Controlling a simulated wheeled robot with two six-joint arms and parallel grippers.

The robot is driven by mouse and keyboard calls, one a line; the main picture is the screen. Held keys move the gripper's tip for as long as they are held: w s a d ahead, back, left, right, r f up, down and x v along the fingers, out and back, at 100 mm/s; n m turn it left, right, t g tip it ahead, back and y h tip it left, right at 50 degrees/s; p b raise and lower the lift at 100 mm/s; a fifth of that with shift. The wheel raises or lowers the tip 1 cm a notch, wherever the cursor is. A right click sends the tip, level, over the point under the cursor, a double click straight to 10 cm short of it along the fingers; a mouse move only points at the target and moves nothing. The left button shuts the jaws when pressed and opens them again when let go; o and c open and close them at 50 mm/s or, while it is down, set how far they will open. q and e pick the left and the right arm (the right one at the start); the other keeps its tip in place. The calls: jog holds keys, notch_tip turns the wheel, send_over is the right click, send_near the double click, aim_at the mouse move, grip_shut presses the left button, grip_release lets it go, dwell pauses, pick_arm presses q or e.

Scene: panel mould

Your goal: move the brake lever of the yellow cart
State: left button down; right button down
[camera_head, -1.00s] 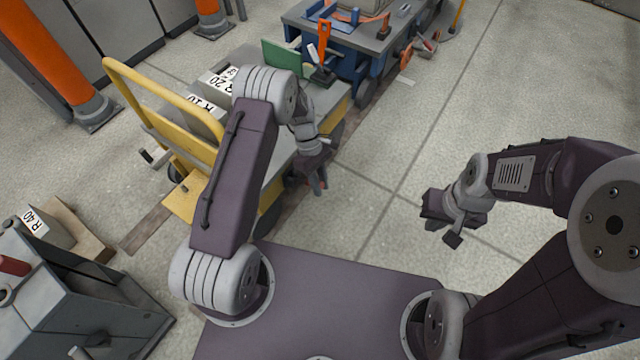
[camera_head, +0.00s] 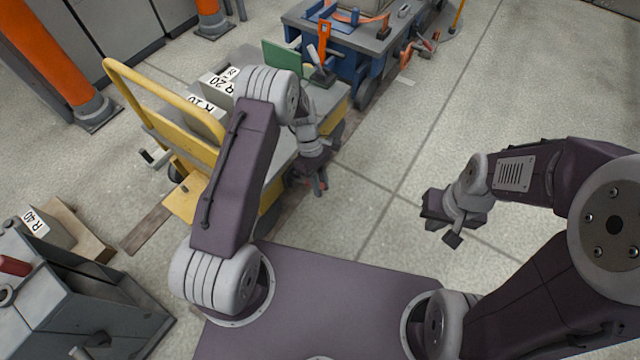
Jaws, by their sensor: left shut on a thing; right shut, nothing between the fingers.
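The yellow cart (camera_head: 183,203) stands at the left with its tall yellow push handle (camera_head: 165,99) towards the far left. My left arm crosses in front of the cart and hides much of its deck and near side. My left gripper (camera_head: 319,186) is at the cart's right side, low down, and is shut on the brake lever. Only a small red part of the lever (camera_head: 323,184) shows between the dark fingers; the rest is hidden. My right gripper (camera_head: 447,222) is shut and empty over bare floor, well to the right of the cart.
Grey blocks (camera_head: 207,117) with labels and a green plate (camera_head: 281,57) are on the cart. A blue cart with a grey top (camera_head: 358,38) stands just behind. A grey machine (camera_head: 85,285) is at lower left. An orange post (camera_head: 50,58) rises at upper left. The floor on the right is clear.

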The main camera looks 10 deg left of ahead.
pick_arm(q)
jog(key=shift+s+d+f+y+p, duration=0.1)
jog(key=shift+d+f+y+p, duration=0.1)
jog(key=shift+y+p, duration=0.3)
notch_tip(320, 180, down, 12)
jog(key=n+t+y+b, duration=0.1)
jog(key=t+y+b, duration=0.3)
jog(key=y+b, duration=0.3)
jog(key=shift+w+a+y, duration=0.2)
jog(key=shift+a+y, duration=0.1)
jog(key=shift+y, duration=1.3)
jog(key=shift+r, duration=0.15)
jog(key=c, duration=1.3)
grip_release()
jog(key=shift+o, duration=0.2)
